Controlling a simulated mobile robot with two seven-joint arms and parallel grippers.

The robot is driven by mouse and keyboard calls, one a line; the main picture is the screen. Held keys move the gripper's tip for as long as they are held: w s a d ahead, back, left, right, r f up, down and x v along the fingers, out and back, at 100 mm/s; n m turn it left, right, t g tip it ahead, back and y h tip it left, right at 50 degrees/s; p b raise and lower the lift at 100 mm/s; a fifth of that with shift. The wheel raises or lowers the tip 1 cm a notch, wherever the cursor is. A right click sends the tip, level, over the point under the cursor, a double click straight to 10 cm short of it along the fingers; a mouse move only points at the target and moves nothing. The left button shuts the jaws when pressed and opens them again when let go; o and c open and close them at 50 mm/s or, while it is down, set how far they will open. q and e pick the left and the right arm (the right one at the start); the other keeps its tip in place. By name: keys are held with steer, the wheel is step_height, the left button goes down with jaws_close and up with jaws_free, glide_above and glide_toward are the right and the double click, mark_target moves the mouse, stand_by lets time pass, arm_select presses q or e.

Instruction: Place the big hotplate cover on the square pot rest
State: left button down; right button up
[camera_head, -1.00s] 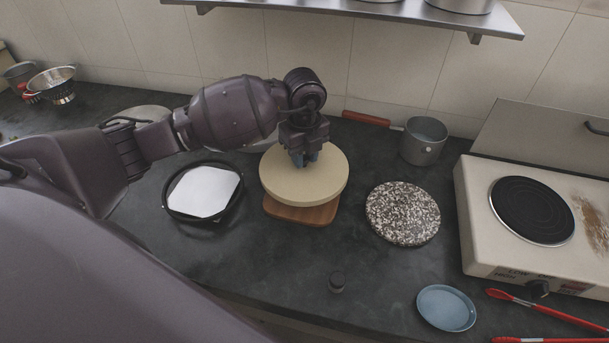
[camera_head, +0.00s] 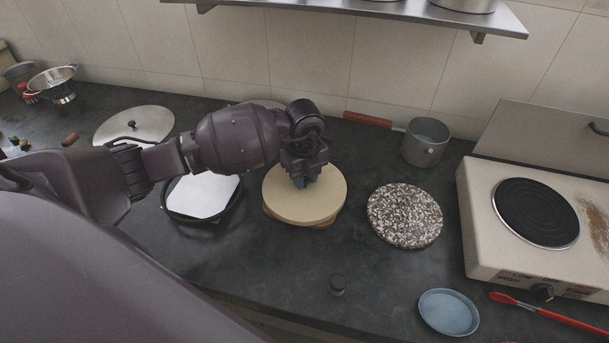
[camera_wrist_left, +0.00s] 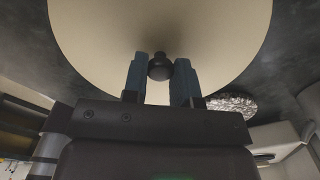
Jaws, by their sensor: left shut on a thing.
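The big hotplate cover (camera_head: 305,207) is a round cream disc with a dark knob (camera_wrist_left: 160,66) in its middle. My left gripper (camera_head: 307,180) comes down onto it from above, and its blue fingers (camera_wrist_left: 160,75) are shut on the knob. The square pot rest (camera_head: 313,225) is wooden. Only a thin brown edge of it shows beneath the cover in the head view. The cover lies over nearly all of it; whether the two touch is hard to tell. My right gripper is not in view.
A speckled round slab (camera_head: 405,216) lies to the right, near a hotplate unit (camera_head: 480,231). A steel lid (camera_head: 134,123) lies back left.

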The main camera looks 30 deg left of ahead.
mark_target(305, 178)
arm_select(q)
steer(key=c, duration=0.9)
jaws_free()
steer(key=shift+f, duration=0.1)
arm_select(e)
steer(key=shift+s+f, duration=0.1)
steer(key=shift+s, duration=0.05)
arm_select(q)
steer(key=shift+r, duration=0.6)
step_height(305, 178, up, 11)
steer(key=p, duration=0.1)
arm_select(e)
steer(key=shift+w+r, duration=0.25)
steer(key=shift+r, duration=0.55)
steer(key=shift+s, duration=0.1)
